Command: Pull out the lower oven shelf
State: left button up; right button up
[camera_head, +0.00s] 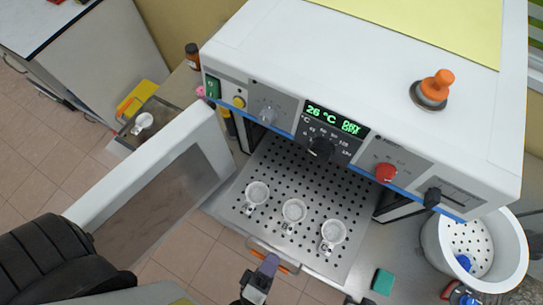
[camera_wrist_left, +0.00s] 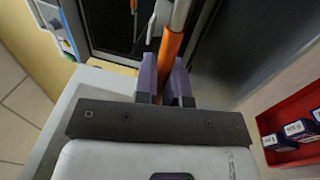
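The white oven (camera_head: 370,100) stands with its door (camera_head: 150,170) swung open to the left. The perforated metal shelf (camera_head: 285,180) sticks out of the oven front, with three small glass cups (camera_head: 293,210) standing on it. An orange and metal handle bar (camera_head: 287,266) runs along its front edge. My left gripper (camera_head: 268,266) is at this handle. In the left wrist view, its two purple fingers (camera_wrist_left: 166,85) lie on either side of the orange bar (camera_wrist_left: 173,48), closed around it.
A white bucket with a perforated insert (camera_head: 430,240) stands at the right, near a green block (camera_head: 383,282). A tray with a cup (camera_head: 150,116) lies behind the door. The left wrist view shows a red bin (camera_wrist_left: 295,115) with small boxes. Tiled floor shows at lower left.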

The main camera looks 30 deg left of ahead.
pick_arm(q)
jog(key=shift+o, duration=0.4)
jog(key=shift+s, duration=0.1)
jog(key=b+v, duration=0.1)
jog(key=v, duration=1.2)
jog(key=shift+s+b, duration=0.3)
jog(key=shift+b, duration=0.1)
